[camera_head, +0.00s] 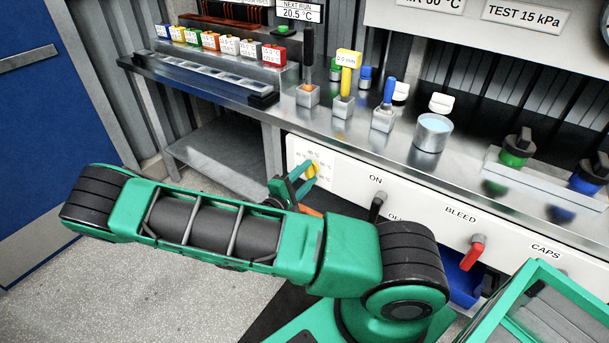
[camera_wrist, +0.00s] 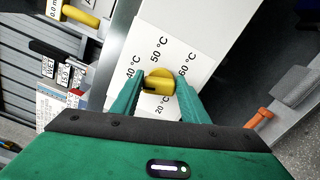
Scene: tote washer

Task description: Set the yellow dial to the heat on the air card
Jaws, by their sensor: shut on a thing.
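The yellow dial (camera_head: 312,170) is on the white front panel under the bench, at the panel's left end. In the wrist view the dial (camera_wrist: 160,80) sits among printed marks for 20, 40, 50 and 60 °C. My green gripper (camera_wrist: 160,84) is shut on the dial, one finger on each side. My gripper (camera_head: 303,177) also shows at the dial in the head view. A dark mark shows on the dial, but I cannot tell which heat it points to. The air card (camera_head: 432,3) is cut off at the top edge and reads 60 °C.
An ON/OFF lever (camera_head: 377,206) and a red BLEED handle (camera_head: 472,253) are on the panel right of the dial. A metal cup (camera_head: 433,134) and several coloured-handled tools stand on the bench above. A TEST 15 kPa card (camera_head: 525,15) hangs top right.

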